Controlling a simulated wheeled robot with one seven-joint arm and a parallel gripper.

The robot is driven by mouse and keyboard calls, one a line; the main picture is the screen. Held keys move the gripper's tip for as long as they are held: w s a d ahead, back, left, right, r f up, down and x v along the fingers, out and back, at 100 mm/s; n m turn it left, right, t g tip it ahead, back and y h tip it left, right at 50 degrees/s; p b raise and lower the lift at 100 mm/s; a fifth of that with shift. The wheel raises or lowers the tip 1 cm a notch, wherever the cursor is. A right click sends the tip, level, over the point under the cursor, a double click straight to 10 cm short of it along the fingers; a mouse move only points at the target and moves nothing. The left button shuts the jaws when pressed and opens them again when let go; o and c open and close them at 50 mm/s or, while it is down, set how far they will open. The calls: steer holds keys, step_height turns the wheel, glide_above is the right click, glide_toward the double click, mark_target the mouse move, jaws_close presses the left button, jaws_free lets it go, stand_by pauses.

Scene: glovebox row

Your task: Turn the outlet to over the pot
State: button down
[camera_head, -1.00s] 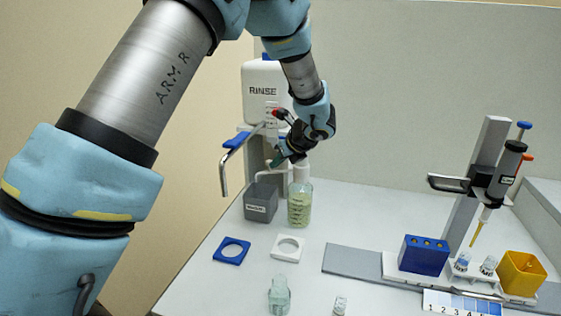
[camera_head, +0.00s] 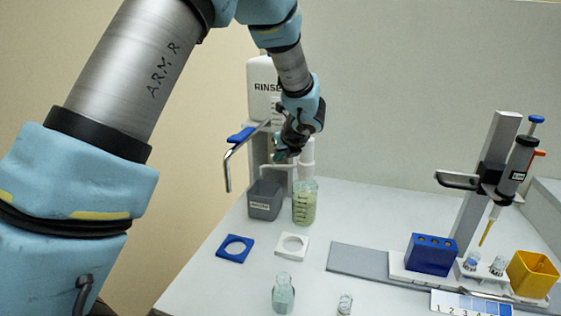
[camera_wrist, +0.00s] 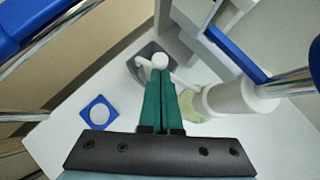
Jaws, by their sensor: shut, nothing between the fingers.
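The white outlet pipe (camera_wrist: 182,80) reaches sideways from the white fitting (camera_wrist: 233,98) on the bottle; its round end (camera_wrist: 159,61) shows in the wrist view. The outlet also shows in the head view (camera_head: 290,168), partly behind my gripper. Its end appears above the grey labelled pot (camera_head: 265,200), whose rim also shows in the wrist view (camera_wrist: 135,68). My gripper (camera_head: 279,157) is shut and empty, its green fingers (camera_wrist: 163,85) together and pointing at the outlet's end. I cannot tell whether they touch it.
A glass bottle (camera_head: 305,204) of greenish liquid stands right of the pot. A bent metal tube (camera_head: 228,170) and blue lever (camera_head: 241,134) are at left. A blue ring plate (camera_head: 235,248) and white ring plate (camera_head: 291,245) lie in front. A pipette stand (camera_head: 490,150) is at right.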

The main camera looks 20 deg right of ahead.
steer(key=shift+w+d+m+g+h+b, duration=0.2)
steer(key=shift+w+m+h+b, duration=0.55)
steer(key=shift+m, duration=0.45)
steer(key=shift+w+d+m+g+h+b, duration=0.15)
steer(key=shift+w+m+h+b, duration=0.4)
steer(key=shift+m+h+b, duration=0.55)
steer(key=shift+s, duration=0.15)
